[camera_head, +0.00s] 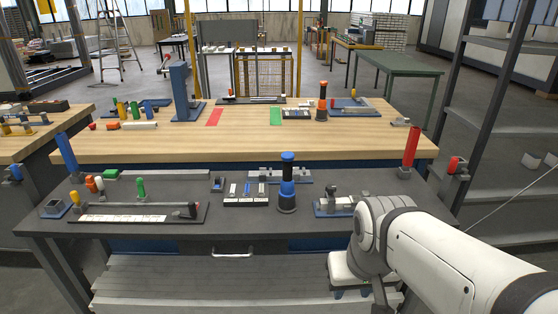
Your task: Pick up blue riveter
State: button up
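A blue-and-black upright tool, which looks like the blue riveter (287,185), stands on the dark front workbench (240,222) near the middle. It has a blue top, a blue middle band and a wide black base. My gripper (352,292) is at the lower right, in front of the bench's front edge, and points down. It is apart from the blue tool, to its right and nearer to me. Its fingers are small and partly hidden, so their opening is unclear. I see nothing held in it.
A small tray with blue and white parts (246,200) sits left of the blue tool. A grey fixture (333,206) stands to its right, beside my arm. A long dark tray (140,218) lies at left. A similar orange-and-black tool (322,102) stands on the wooden bench (250,145) behind.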

aim_at(287, 190)
jog(key=u, duration=0.05)
jog(key=i, duration=0.95)
jog(key=z, duration=0.05)
